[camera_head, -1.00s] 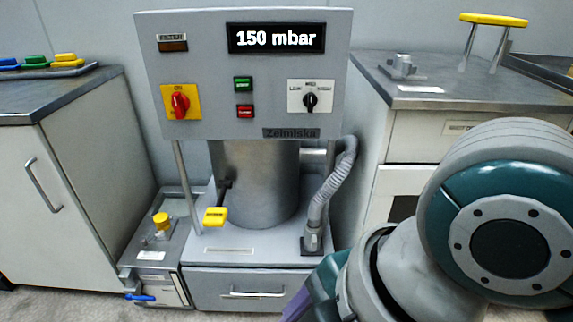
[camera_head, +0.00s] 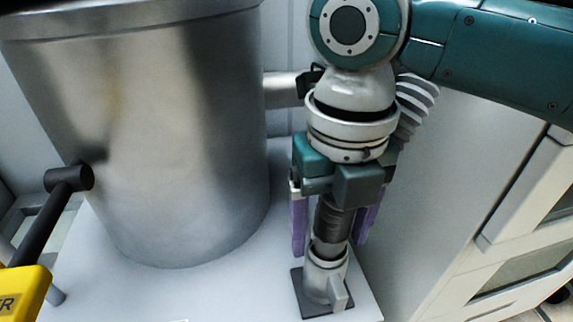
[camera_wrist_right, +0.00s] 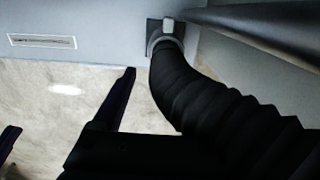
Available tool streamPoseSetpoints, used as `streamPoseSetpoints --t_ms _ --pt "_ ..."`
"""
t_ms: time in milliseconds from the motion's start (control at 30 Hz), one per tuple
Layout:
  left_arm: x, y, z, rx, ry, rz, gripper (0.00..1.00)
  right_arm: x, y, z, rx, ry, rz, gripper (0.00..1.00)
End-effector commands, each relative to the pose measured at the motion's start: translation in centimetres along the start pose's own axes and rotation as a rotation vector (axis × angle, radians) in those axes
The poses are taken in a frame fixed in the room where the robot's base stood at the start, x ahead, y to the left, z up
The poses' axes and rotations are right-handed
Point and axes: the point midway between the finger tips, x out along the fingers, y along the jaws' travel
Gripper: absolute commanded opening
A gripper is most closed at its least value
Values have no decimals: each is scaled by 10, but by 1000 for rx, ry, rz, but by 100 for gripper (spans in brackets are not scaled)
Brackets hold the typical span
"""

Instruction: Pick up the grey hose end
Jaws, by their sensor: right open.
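The grey hose shows ribbed at the upper right in the head view (camera_head: 415,102). Its lower end (camera_head: 333,215) looks dark and runs down into a pale upright fitting (camera_head: 325,275) on a dark square plate. My right gripper (camera_head: 333,246) is open and points down, its purple fingers appearing on either side of the hose end. The gripper body hides the hose above. In the right wrist view the dark hose (camera_wrist_right: 210,100) bends down from the fitting (camera_wrist_right: 166,32), and both fingers show left of it. I cannot tell whether the hose end is between them. My left gripper is out of view.
A large steel cylinder (camera_head: 160,130) stands left of my right gripper on a pale base (camera_head: 225,285). A black lever (camera_head: 50,215) with a yellow handle (camera_head: 22,292) projects at lower left. A cabinet (camera_head: 425,210) stands close on the right.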

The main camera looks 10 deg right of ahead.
Motion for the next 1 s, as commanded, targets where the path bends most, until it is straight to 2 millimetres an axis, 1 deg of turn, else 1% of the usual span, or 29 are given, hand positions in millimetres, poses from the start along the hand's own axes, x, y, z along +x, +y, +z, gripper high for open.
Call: streamPoseSetpoints --t_ms 33,200,300,433,600,700,767,967,1000 --pt "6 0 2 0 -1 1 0 8 0 0 -2 2 -2 75" --pt "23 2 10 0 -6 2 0 35 0 -1 -1 1 0 75" --pt "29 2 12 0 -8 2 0 46 -1 -1 -1 1 0 75" --pt "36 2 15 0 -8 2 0 56 -2 -2 -1 1 -1 75" --pt "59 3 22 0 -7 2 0 84 -8 -5 -1 1 0 75" --pt "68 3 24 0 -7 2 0 96 -8 -5 0 0 0 75" --pt "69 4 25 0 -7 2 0 98 -8 -5 0 -1 0 75" --pt "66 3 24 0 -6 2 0 96 -8 -5 0 -1 0 75" --pt "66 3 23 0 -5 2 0 96 -8 -5 0 -1 0 71"
